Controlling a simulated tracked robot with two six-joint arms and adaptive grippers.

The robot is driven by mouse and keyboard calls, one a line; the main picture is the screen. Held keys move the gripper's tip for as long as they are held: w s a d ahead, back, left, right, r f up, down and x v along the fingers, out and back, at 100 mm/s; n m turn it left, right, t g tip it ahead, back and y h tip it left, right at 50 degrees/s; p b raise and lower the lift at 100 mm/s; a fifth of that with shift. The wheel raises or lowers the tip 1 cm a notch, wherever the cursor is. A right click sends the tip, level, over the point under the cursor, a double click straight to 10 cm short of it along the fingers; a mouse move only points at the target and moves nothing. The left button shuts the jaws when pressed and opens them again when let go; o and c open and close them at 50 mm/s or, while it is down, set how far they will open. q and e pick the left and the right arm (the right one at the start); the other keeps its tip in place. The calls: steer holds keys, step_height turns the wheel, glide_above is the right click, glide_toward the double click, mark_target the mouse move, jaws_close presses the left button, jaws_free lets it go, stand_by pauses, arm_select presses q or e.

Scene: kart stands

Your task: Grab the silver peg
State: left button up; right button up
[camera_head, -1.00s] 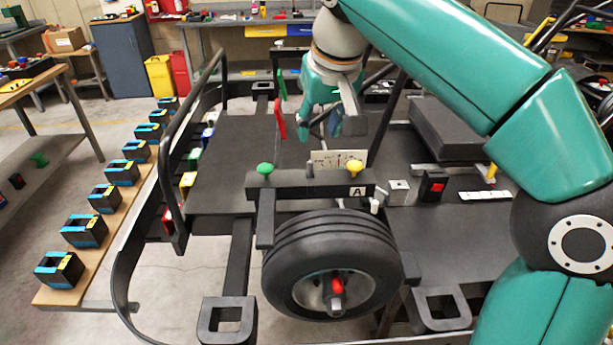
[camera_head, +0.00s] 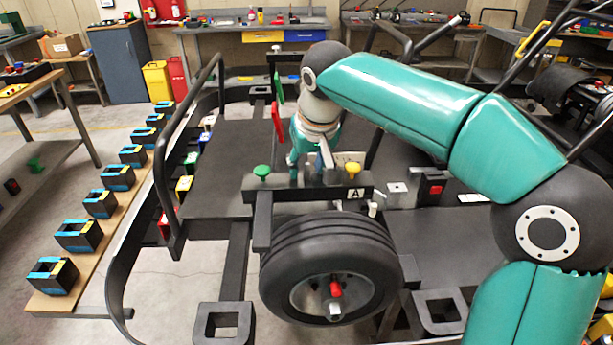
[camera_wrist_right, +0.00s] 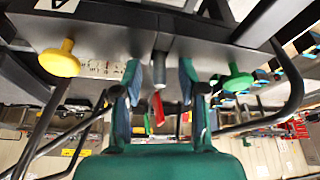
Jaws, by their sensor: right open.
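The silver peg (camera_wrist_right: 158,72) is a short grey cylinder at the dark crossbar, between the yellow and green knobs, in the right wrist view. My right gripper (camera_wrist_right: 160,82) is open there, one finger on each side of the peg, and I see gaps between the fingers and the peg. In the head view my right gripper (camera_head: 311,163) is just behind the crossbar (camera_head: 310,195), between the knobs, and I cannot make out the peg clearly there. My left gripper is not in view.
The green knob (camera_head: 262,171) and yellow knob (camera_head: 352,169) flank the gripper closely. Below the crossbar is a black wheel (camera_head: 330,225). A silver block (camera_head: 397,193) and a red button box (camera_head: 431,188) stand to the right. Black boxes line a bench at left.

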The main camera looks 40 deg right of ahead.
steer(key=shift+c, duration=0.3)
jaws_close()
steer(key=shift+r, duration=0.15)
